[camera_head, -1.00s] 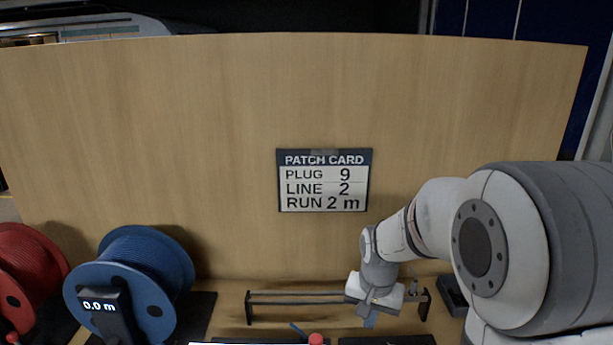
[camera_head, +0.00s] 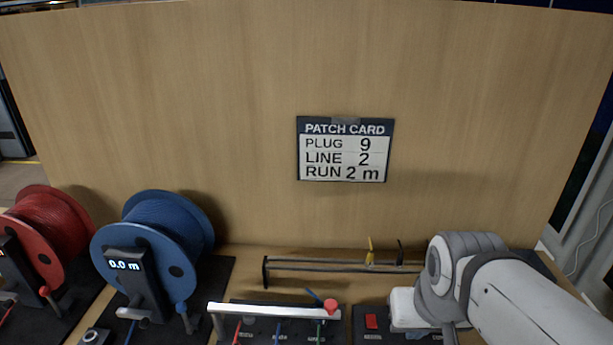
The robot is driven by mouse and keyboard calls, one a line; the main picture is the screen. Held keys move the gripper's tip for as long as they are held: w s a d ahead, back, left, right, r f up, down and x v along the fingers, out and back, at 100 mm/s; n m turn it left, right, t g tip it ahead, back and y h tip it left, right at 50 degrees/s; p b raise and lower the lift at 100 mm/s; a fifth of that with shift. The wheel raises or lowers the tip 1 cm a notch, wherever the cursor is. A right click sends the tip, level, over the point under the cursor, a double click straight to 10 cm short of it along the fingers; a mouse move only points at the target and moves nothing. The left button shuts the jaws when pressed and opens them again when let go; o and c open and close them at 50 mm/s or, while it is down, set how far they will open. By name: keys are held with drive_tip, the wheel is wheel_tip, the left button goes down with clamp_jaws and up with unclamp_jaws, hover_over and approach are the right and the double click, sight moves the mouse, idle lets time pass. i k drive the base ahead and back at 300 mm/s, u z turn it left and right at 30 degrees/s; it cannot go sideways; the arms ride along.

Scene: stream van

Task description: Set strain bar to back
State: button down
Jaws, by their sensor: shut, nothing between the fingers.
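The strain bar (camera_head: 265,309) appears to be the silver bar with a red knob (camera_head: 330,305) at its right end. It lies across a dark block (camera_head: 262,331) near the bottom of the view, with colored cables passing under it. My gripper (camera_head: 428,333) is to the right of the bar, apart from it, over a dark panel with a red switch (camera_head: 371,321). It is shut and empty; its fingers are partly hidden by my wrist and lie near the frame's lower edge.
A low dark rack (camera_head: 330,264) with a yellow clip (camera_head: 369,252) and a black clip stands behind the bar. A blue reel (camera_head: 160,235) reading 0.0 m and a red reel (camera_head: 45,228) stand at left. A wooden wall with a patch card (camera_head: 345,149) closes the back.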

sight(331, 312)
drive_tip(key=z, duration=0.1)
drive_tip(key=k, duration=0.5)
drive_tip(key=u, duration=1.2)
drive_tip(key=k, duration=0.9)
drive_tip(key=z, duration=0.45)
drive_tip(key=i, duration=1)
drive_tip(key=z, duration=0.05)
